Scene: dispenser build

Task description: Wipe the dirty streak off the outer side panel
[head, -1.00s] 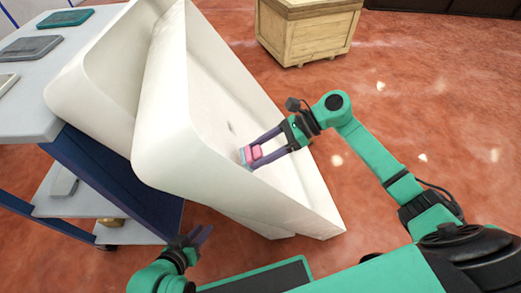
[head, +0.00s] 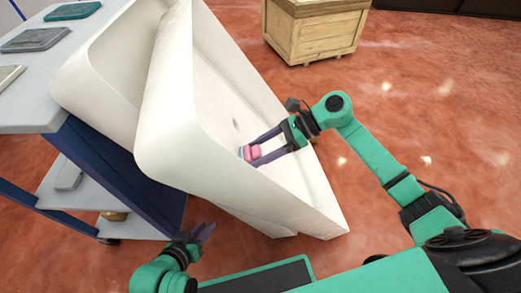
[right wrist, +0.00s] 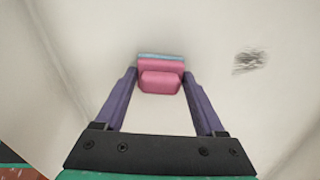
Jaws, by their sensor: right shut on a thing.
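A large white shell (head: 185,125) with a tall side panel leans in the middle of the head view. A small dark grey streak (head: 236,124) marks the panel's inclined face; it also shows at the right of the right wrist view (right wrist: 249,61). My right gripper (head: 251,154) is shut on a pink sponge (right wrist: 160,80) with a blue layer (right wrist: 160,56) at its front. The sponge is at the panel, beside the streak and apart from it; whether it touches the surface I cannot tell. My left gripper (head: 204,232) is empty, low in front of the shell, its fingers slightly apart.
A grey-topped cart (head: 35,115) with blue frame stands at the left, with several flat pads such as a green one (head: 73,11) on top. A wooden crate (head: 315,35) stands at the back. Reddish floor at the right is clear.

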